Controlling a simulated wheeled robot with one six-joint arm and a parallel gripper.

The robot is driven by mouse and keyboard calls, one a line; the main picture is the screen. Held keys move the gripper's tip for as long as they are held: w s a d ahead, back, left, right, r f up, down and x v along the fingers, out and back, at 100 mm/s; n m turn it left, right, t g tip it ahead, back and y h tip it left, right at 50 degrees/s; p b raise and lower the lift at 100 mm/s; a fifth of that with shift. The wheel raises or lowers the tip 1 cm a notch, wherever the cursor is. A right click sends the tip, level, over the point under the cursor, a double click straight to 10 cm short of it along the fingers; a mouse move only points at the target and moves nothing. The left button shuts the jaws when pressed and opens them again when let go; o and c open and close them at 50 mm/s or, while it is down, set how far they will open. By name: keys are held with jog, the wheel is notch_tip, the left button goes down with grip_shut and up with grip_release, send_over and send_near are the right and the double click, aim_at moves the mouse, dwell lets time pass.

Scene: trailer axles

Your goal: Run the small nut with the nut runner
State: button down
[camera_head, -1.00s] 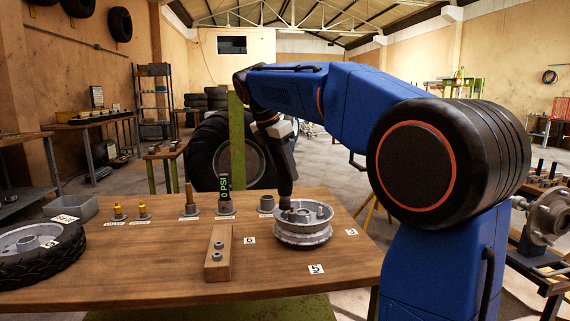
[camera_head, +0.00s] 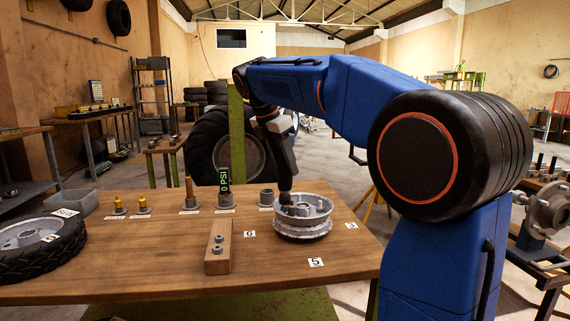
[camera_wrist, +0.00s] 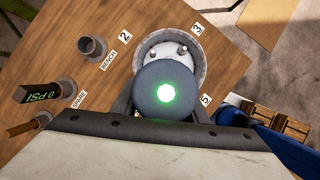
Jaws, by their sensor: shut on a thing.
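My gripper (camera_head: 284,168) is shut on the nut runner (camera_head: 285,188), a dark tool pointing down over the metal wheel rim (camera_head: 303,228). In the wrist view the nut runner (camera_wrist: 150,80) shows as a dark round body with a lit green centre. It hides part of the rim, with bare studs (camera_wrist: 182,50) showing beyond it. The tool's lower end is at the left side of the rim's top face; whether it sits on a nut cannot be told. Two small grey nuts (camera_head: 218,244) sit on the wooden block (camera_head: 218,266) on the bench.
The wooden bench (camera_head: 120,262) also holds a tyre (camera_head: 45,262) at left, a grey bin (camera_head: 78,202), brass fittings (camera_head: 119,206), a gauge reading 0 PSI (camera_head: 224,188) and a grey socket (camera_head: 266,197). The bench front around label 5 is clear.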

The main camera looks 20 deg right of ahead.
aim_at(285, 173)
jog(key=shift+f, duration=1.8)
dwell(1.8)
jog(key=shift+r, duration=0.15)
jog(key=shift+r, duration=2.15)
jog(key=shift+w, duration=0.1)
